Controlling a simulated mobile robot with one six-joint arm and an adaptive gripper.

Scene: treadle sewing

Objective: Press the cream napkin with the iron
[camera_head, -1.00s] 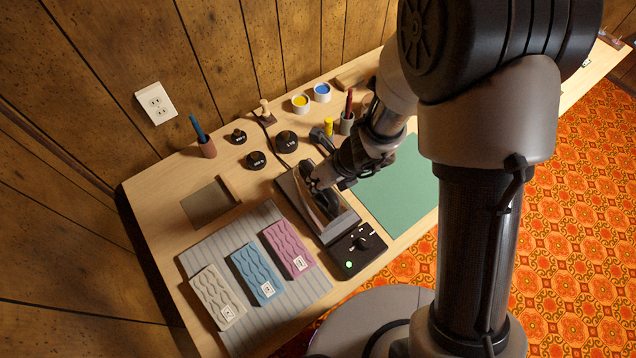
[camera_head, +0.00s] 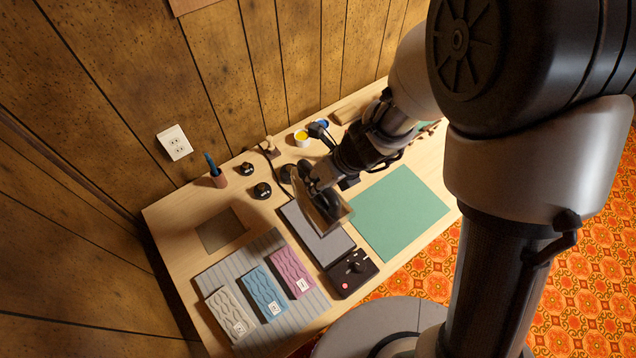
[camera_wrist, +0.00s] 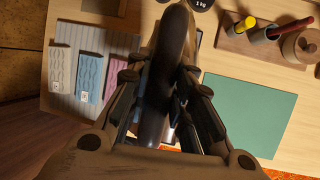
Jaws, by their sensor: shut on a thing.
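The cream napkin (camera_head: 230,313), wavy with wrinkles and a small tag, lies at the left end of a row of three napkins on the striped pad (camera_head: 210,278). It also shows at the left of the wrist view (camera_wrist: 56,68). My gripper (camera_head: 312,180) is shut on the iron (camera_head: 330,213) and holds it tilted above the grey rest plate (camera_head: 318,240). The iron's dark handle (camera_wrist: 168,70) fills the middle of the wrist view between my fingers. The gripper is to the right of the napkin and well apart from it.
A blue napkin (camera_head: 263,292) and a pink napkin (camera_head: 292,271) lie beside the cream one. A black control box (camera_head: 352,272) shows a red light. A green mat (camera_head: 400,212) lies right, weights (camera_head: 262,190) and a pen cup (camera_head: 218,178) behind.

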